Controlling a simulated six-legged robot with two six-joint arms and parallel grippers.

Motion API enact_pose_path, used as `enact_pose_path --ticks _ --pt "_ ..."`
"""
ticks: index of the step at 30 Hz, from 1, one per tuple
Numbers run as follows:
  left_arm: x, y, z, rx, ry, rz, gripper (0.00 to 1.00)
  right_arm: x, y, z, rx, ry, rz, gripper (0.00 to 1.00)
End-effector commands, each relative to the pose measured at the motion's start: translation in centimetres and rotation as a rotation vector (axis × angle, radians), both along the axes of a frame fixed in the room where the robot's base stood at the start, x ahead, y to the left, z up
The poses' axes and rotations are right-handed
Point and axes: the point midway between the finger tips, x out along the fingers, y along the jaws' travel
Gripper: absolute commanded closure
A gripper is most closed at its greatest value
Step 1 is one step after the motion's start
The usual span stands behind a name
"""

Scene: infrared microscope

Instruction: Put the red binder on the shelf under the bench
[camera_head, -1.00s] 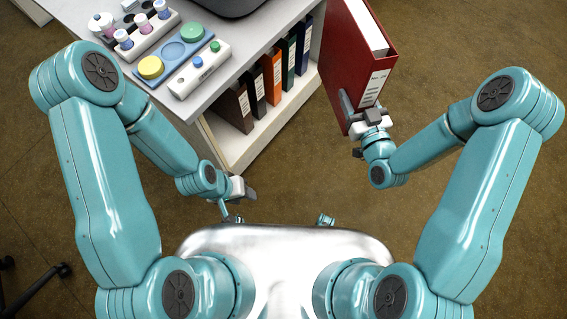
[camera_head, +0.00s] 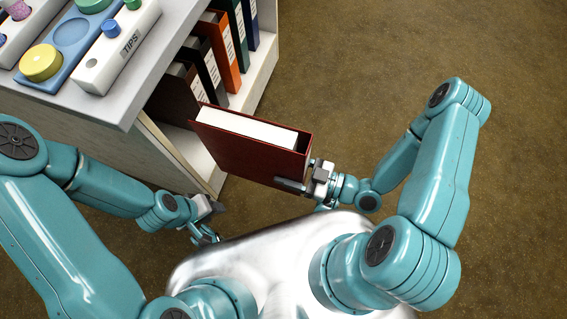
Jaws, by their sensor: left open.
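The red binder (camera_head: 245,157) is upright with its white pages showing on top, in front of the open shelf opening. My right gripper (camera_head: 305,184) is shut on its near right end, at the spine. The binder's far left end is close to the shelf opening; I cannot tell whether it touches. The shelf under the bench (camera_head: 190,146) holds several binders in a row. My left gripper (camera_head: 212,215) is open and empty, low beside the near corner of the bench.
On the shelf stand brown, black, orange (camera_head: 222,52), green and blue binders. The brown floor (camera_head: 400,50) to the right is clear.

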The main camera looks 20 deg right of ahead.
Motion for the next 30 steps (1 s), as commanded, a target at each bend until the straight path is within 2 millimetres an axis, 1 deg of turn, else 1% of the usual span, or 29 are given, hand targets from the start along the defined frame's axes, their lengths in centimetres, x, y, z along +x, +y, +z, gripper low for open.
enact_pose_path --ticks 4,8,30 --pt "0.0 0.0 0.3 0.000 0.001 -0.001 0.57 0.1 0.5 0.2 0.004 -0.002 0.006 0.97" --pt "-0.1 -0.1 0.7 0.000 0.002 -0.004 0.57 0.8 1.5 0.2 0.003 -0.001 0.006 0.97" --pt "-0.5 -0.5 2.4 -0.004 0.009 -0.020 0.57 6.5 9.3 -0.2 0.002 -0.003 0.006 0.97"
